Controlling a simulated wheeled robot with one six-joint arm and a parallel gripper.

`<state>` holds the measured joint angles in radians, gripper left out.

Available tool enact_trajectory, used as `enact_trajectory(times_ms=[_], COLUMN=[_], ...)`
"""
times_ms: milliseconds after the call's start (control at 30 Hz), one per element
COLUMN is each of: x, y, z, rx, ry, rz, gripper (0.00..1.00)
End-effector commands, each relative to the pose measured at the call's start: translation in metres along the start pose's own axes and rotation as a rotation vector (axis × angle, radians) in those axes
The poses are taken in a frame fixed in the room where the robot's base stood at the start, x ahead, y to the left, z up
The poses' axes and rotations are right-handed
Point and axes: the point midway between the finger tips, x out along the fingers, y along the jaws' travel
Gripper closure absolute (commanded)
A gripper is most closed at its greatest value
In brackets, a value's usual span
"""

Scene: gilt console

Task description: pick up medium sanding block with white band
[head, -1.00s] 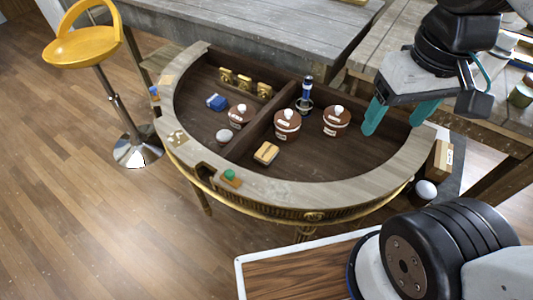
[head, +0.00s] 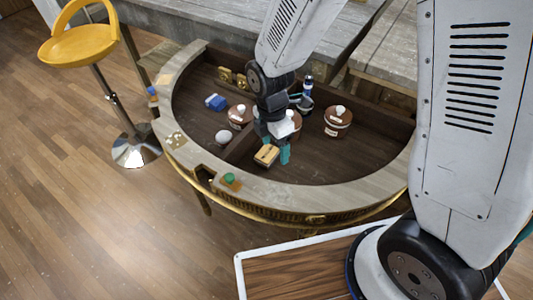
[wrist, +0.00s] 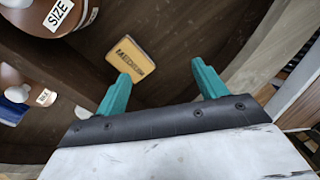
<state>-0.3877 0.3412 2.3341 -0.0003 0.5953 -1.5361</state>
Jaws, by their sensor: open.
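A small yellow-tan block (head: 266,155) lies on the dark floor of the half-round console, just right of the wooden divider. In the wrist view this block (wrist: 131,56) shows dark lettering on its upper face, which seems to read "MEDIUM"; I cannot make out a white band. My gripper (head: 274,143) is above and beside the block in the head view. In the wrist view my gripper (wrist: 160,72) has its teal fingers apart with nothing between them. The block lies beyond the fingertips, nearer the left finger, and looks tilted to the jaws.
Brown lidded pots (head: 338,121) stand near the block, one partly hidden behind my gripper. A blue block (head: 215,102) and a white ball (head: 223,137) lie left of the divider. The pale console rim (head: 300,201) curves around the front. Floor to the block's right is clear.

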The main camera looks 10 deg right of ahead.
Motion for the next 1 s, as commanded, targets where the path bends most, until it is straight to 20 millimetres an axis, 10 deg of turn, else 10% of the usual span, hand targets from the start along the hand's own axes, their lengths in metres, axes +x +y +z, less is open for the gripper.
enact_trajectory(times_ms=[300,1000], x=[-0.002,0.072], y=[0.032,0.047], z=[0.000,-0.001], rx=[-0.424,-0.435], ry=[-0.023,-0.024], rz=[0.130,0.128], gripper=[0.29,0.29])
